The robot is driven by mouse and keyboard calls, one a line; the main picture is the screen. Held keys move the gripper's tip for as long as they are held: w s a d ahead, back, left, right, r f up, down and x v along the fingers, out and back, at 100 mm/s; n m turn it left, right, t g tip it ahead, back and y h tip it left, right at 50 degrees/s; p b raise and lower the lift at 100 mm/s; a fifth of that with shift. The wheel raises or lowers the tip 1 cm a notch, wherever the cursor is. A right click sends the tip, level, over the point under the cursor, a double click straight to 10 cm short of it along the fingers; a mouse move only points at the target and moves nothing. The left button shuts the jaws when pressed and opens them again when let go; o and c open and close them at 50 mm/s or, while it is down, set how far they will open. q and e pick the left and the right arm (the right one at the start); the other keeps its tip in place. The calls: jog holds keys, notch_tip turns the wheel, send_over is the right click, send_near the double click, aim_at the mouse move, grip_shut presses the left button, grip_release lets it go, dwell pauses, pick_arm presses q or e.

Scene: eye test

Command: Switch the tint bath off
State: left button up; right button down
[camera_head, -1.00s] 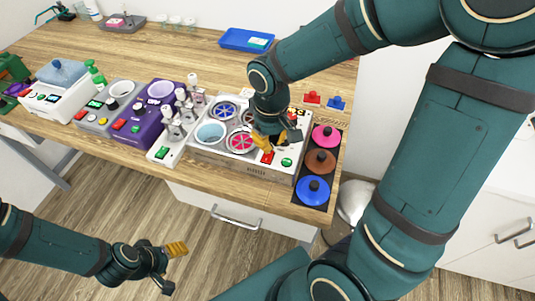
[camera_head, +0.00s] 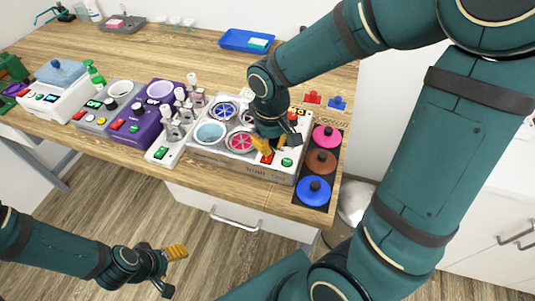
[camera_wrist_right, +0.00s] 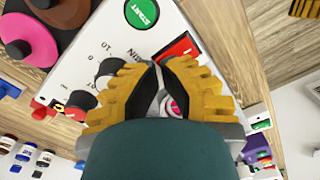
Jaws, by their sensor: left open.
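The tint bath (camera_head: 245,172) is a white unit with several round wells, some with blue or red inserts, near the table's front edge. Its right panel carries a red button (camera_head: 267,158) and a green button (camera_head: 287,162). In the right wrist view the green one reads START (camera_wrist_right: 142,12), and the red button (camera_wrist_right: 178,47) is just beyond the fingertips, partly covered. My right gripper (camera_head: 270,147) is above this panel, its yellow fingertips (camera_wrist_right: 158,66) together and empty. I cannot tell whether they touch the red button. My left gripper (camera_head: 172,270) is open and empty, over the floor.
Pink (camera_head: 325,137), brown (camera_head: 320,161) and blue (camera_head: 313,190) knobbed lids lie right of the bath. Knobs (camera_wrist_right: 108,70) sit beside the buttons. A bottle rack (camera_head: 163,152) and a purple unit (camera_head: 140,128) stand left. The table behind is mostly clear.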

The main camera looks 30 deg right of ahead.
jog(key=shift+f, duration=0.2)
jog(key=shift+r+p, duration=2.85)
jog(key=shift+r, duration=0.75)
jog(key=f+m+b, duration=0.1)
jog(key=m, duration=0.5)
jog(key=f+m+b, duration=0.1)
jog(key=m, duration=0.5)
jog(key=f+m+b, duration=0.1)
jog(key=m, duration=0.5)
jog(key=shift+s+a+f+b, duration=0.15)
jog(key=shift+s+f+b, duration=0.05)
jog(key=shift+f+b, duration=0.15)
